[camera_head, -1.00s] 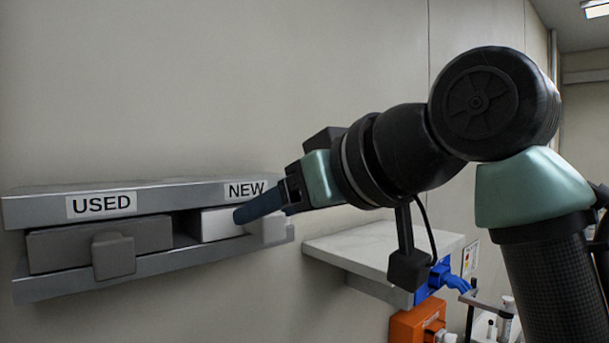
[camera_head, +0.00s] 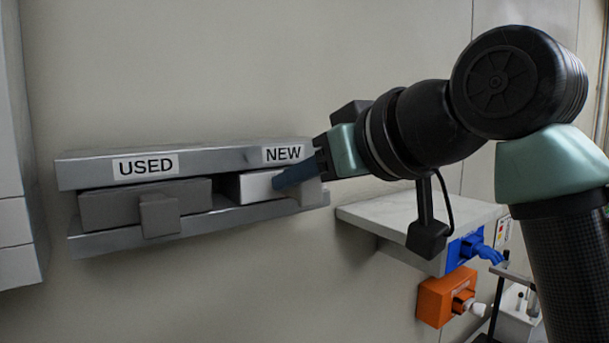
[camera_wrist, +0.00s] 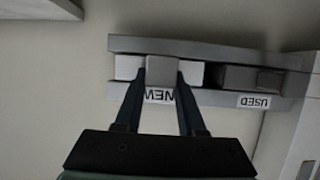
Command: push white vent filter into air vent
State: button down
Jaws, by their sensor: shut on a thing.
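The white vent filter (camera_head: 257,187) is a white block in the slot under the NEW label of a grey wall rack (camera_head: 200,159), the air vent holder. Its light grey handle (camera_wrist: 160,71) faces outward. My gripper (camera_wrist: 161,82) has one blue finger on each side of this handle and is shut on it. In the head view, my gripper (camera_head: 290,178) hides part of the filter. A grey filter (camera_head: 128,205) with a grey handle sits in the slot under the USED label. How deep the white filter sits is hard to tell.
A pale wall shelf (camera_head: 415,218) is below and right of the rack. Under it are a blue fitting (camera_head: 466,248) and an orange box (camera_head: 445,297) on the wall. A white cabinet (camera_head: 15,230) stands at the far left. The wall above the rack is bare.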

jog(key=shift+s+d, duration=0.15)
jog(key=shift+s, duration=0.05)
jog(key=shift+s+d, duration=0.3)
jog(key=shift+s, duration=0.05)
jog(key=shift+s+d, duration=0.25)
jog(key=shift+s, duration=0.1)
jog(key=shift+s+d, duration=0.2)
jog(key=shift+s, duration=0.1)
jog(key=shift+s+d, duration=0.15)
jog(key=shift+s, duration=0.05)
jog(key=shift+s+d, duration=0.25)
jog(key=shift+s, duration=0.1)
jog(key=shift+s+d, duration=0.25)
jog(key=shift+s, duration=0.05)
dwell(0.4)
jog(key=shift+s+d, duration=0.15)
jog(key=shift+s, duration=0.15)
jog(key=shift+s+d+b, duration=0.1)
jog(key=shift+b, duration=0.2)
